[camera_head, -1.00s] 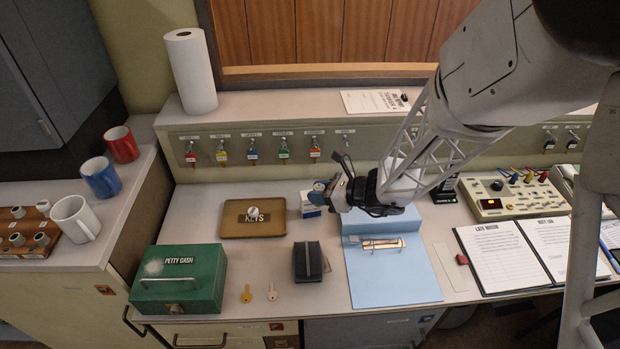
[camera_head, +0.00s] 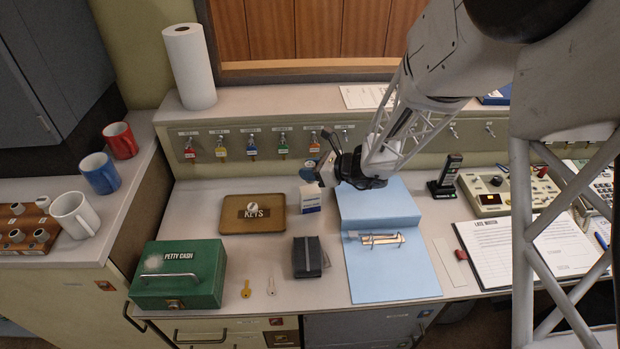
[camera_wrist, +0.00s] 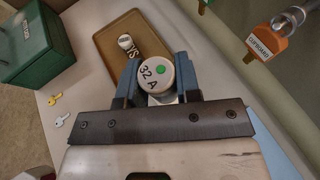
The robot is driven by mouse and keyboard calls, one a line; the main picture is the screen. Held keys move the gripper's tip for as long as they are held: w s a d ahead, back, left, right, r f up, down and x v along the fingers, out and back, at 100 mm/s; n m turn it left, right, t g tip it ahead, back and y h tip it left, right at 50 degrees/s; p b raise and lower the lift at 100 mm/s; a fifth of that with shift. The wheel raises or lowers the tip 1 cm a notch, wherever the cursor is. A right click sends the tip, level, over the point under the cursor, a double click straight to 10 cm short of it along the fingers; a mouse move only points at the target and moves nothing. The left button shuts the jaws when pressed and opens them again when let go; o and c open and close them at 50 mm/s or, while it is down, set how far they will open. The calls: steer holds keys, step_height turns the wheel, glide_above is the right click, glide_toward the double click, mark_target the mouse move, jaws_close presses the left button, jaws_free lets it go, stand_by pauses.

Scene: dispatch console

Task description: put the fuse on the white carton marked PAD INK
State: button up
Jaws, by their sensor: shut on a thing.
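The fuse is a short round piece with a white end face marked "32 A" and a green dot; it shows in the wrist view (camera_wrist: 156,75). My gripper (camera_wrist: 158,82) is shut on it, with a blue-grey finger on each side. In the head view my gripper (camera_head: 318,173) holds the fuse just above and behind the white carton. The white carton (camera_head: 311,201) stands upright on the counter right of the brown tray; its blue print is too small to read. The fuse and fingers largely cover the carton in the wrist view.
The brown KEYS tray (camera_head: 233,222) lies left of the carton with a small round item on it. A blue binder (camera_head: 395,275) lies open to the right. A dark box (camera_head: 309,258), green PETTY CASH box (camera_head: 180,278) and two loose keys sit in front. Key hooks line the back panel.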

steer(key=shift+f, duration=1.7)
steer(key=shift+f, duration=0.15)
steer(key=o, duration=0.9)
steer(key=shift+o, duration=0.2)
steer(key=v, duration=1.2)
steer(key=shift+r, duration=0.25)
